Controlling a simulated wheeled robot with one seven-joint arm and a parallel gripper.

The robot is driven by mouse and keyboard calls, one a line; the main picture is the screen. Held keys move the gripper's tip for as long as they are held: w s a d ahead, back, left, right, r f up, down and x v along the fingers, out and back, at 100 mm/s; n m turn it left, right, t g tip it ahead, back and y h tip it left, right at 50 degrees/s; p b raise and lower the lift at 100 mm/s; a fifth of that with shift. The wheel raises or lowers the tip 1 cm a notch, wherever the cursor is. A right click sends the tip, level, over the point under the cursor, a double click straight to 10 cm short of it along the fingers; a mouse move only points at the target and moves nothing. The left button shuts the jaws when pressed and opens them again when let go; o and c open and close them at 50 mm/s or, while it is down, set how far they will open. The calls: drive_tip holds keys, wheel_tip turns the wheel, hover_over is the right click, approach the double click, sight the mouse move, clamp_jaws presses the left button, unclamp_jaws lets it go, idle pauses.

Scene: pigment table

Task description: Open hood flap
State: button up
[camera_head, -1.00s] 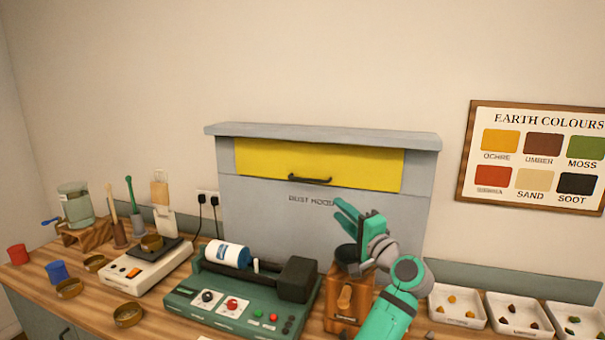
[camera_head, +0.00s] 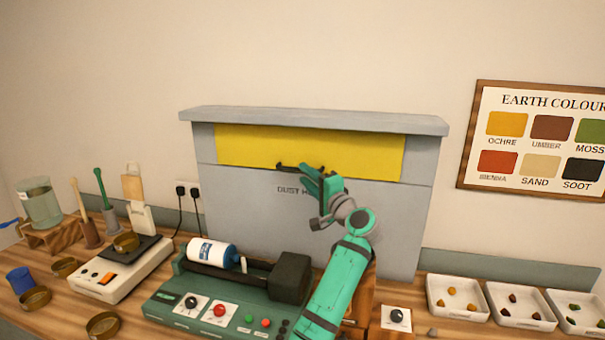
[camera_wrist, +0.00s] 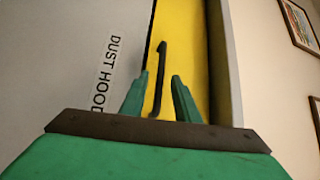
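The yellow hood flap (camera_head: 350,152) lies flat across the upper front of the grey dust hood (camera_head: 235,225) and looks closed. Its dark bar handle (camera_head: 285,166) is at the flap's lower edge. My green gripper (camera_head: 310,173) is raised in front of the hood, at the handle's right end, and covers part of it. In the wrist view, my gripper (camera_wrist: 160,76) is open. The handle (camera_wrist: 161,58) runs between the two fingers, apart from both as seen. Whether the fingertips reach around its depth cannot be told.
A green roller machine (camera_head: 215,300) with a white-blue jar stands in front of the hood. A balance (camera_head: 115,270) is to its left. White trays (camera_head: 457,308) of pigment lumps line the right.

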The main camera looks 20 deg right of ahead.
sight(300, 152)
drive_tip(key=shift+x, duration=1.3)
